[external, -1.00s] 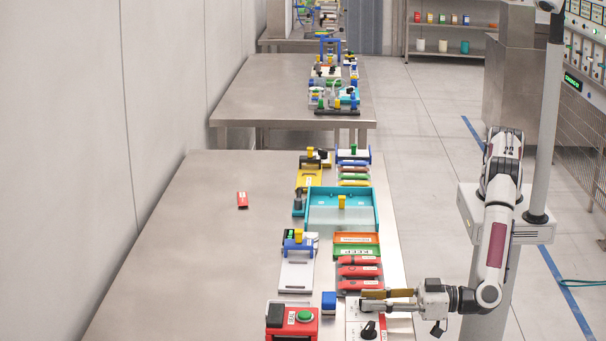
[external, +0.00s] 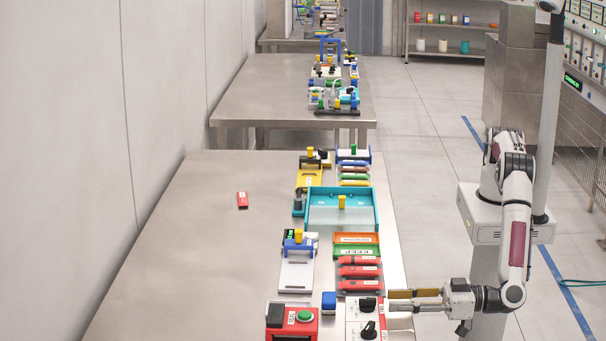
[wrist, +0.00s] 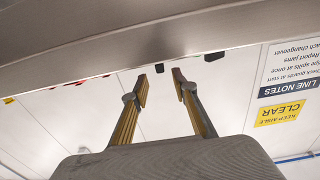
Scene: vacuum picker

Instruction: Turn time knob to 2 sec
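A white panel (external: 354,320) on the right side of the near table bears two black knobs, an upper one (external: 368,305) and a lower one (external: 369,330). Their labels are too small to read, so I cannot tell which is the time knob. My gripper (external: 390,301) is just right of the panel, level with the upper knob and apart from it. Its two yellowish fingers are spread with nothing between them. The wrist view also shows my gripper (wrist: 160,75) open and empty. Two small dark shapes show at the metal edge there; I cannot tell whether they are the knobs.
A red box (external: 292,322) with a green button and a blue block (external: 329,302) stand left of the panel. Red pieces (external: 360,272) lie behind it. A teal tray (external: 375,222) is farther back. The table's left half is mostly clear.

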